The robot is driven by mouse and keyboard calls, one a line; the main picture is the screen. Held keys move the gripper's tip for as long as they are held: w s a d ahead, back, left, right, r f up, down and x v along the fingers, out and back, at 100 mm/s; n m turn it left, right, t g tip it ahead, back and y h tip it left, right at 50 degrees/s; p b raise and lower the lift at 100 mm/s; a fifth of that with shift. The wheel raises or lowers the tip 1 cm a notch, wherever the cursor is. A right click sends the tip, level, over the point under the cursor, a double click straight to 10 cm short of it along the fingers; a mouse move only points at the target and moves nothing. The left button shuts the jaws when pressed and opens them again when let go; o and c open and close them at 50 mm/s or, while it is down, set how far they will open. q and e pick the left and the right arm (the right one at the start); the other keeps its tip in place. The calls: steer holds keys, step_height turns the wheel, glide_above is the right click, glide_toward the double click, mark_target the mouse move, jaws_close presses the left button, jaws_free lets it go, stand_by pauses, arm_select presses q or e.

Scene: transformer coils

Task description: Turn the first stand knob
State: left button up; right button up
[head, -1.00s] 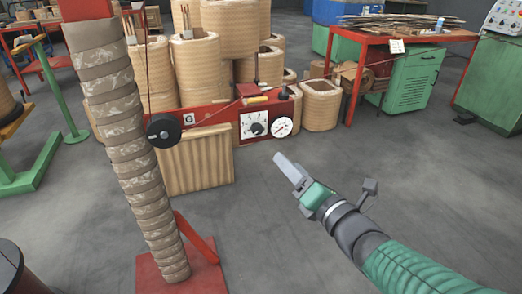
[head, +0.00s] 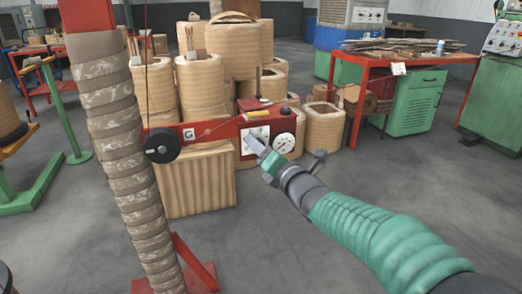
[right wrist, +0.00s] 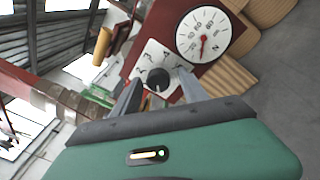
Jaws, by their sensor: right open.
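The stand's red bar (head: 212,131) carries a white dial plate with a black knob (right wrist: 158,79) in its middle. In the head view my right gripper (head: 255,144) is in front of that plate and hides most of the knob. In the right wrist view the right fingers are open, one on each side of the knob, with the knob seen between their tips. I cannot tell whether they touch it. A round white gauge (right wrist: 203,35) with a red needle sits beside the plate; it also shows in the head view (head: 284,143). My left gripper is not in view.
A tall wrapped column (head: 130,150) on a red base stands at left, with a black wheel (head: 162,145) on the bar beside it. Several wound coils (head: 235,50) stand behind the bar. A red table (head: 405,58) is at back right. The floor at right is clear.

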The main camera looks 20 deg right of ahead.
jaws_close()
